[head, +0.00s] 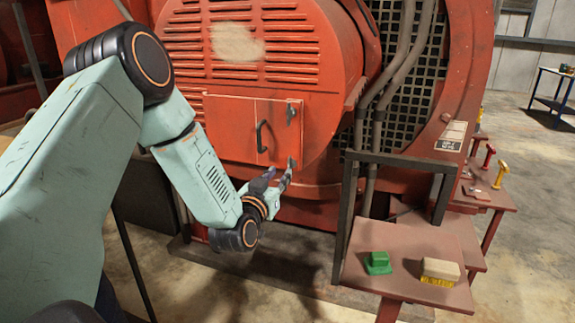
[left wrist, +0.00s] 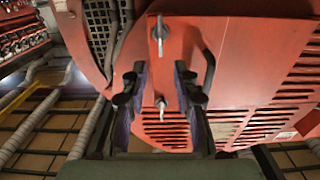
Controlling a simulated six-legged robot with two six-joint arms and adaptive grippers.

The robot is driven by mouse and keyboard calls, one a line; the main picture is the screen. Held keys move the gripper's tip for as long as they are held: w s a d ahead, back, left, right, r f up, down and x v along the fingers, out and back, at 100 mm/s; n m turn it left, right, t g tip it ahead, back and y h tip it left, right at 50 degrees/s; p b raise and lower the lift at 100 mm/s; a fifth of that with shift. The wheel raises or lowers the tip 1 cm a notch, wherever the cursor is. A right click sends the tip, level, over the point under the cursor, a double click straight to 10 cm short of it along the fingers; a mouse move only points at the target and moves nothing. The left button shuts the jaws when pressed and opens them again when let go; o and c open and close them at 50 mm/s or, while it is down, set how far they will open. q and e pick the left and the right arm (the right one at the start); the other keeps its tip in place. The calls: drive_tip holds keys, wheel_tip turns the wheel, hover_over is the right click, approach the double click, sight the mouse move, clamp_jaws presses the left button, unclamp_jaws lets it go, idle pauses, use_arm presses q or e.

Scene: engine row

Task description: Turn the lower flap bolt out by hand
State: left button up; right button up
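The square red flap (head: 232,130) with its black handle (head: 261,136) is on the red engine housing. The upper bolt (head: 291,113) is on its right edge, its wing head standing out. My left gripper (head: 282,176) is at the flap's lower right corner, tips close to the lower bolt (head: 291,162). The left wrist view appears upside down. There the lower bolt (left wrist: 160,32) is at the top, just past my open fingers (left wrist: 160,72); the upper bolt (left wrist: 161,104) shows between them, farther off. Nothing is held. My right gripper is not in view.
A red side table (head: 404,262) at the lower right carries a green block (head: 377,263) and a tan and yellow block (head: 440,271). A dark frame (head: 345,215) and hoses (head: 395,80) stand right of the flap. Open floor lies at the far right.

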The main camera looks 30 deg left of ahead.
sight(289, 162)
use_arm(q)
drive_tip(key=x, duration=0.4)
drive_tip(key=f+x, duration=0.1)
drive_tip(key=x, duration=0.1)
drive_tip(key=shift+w+a, duration=0.2)
drive_tip(key=shift+w, duration=0.3)
drive_tip(key=shift+s+d+r, duration=0.3)
drive_tip(key=shift+s+r, duration=0.15)
drive_tip(key=shift+r, duration=0.2)
drive_tip(key=shift+w+a+f, duration=0.3)
drive_tip(key=shift+w+f, duration=0.25)
drive_tip(key=shift+c, duration=2)
drive_tip(key=shift+s+d+r, duration=0.15)
drive_tip(key=shift+s+r, duration=0.15)
clamp_jaws()
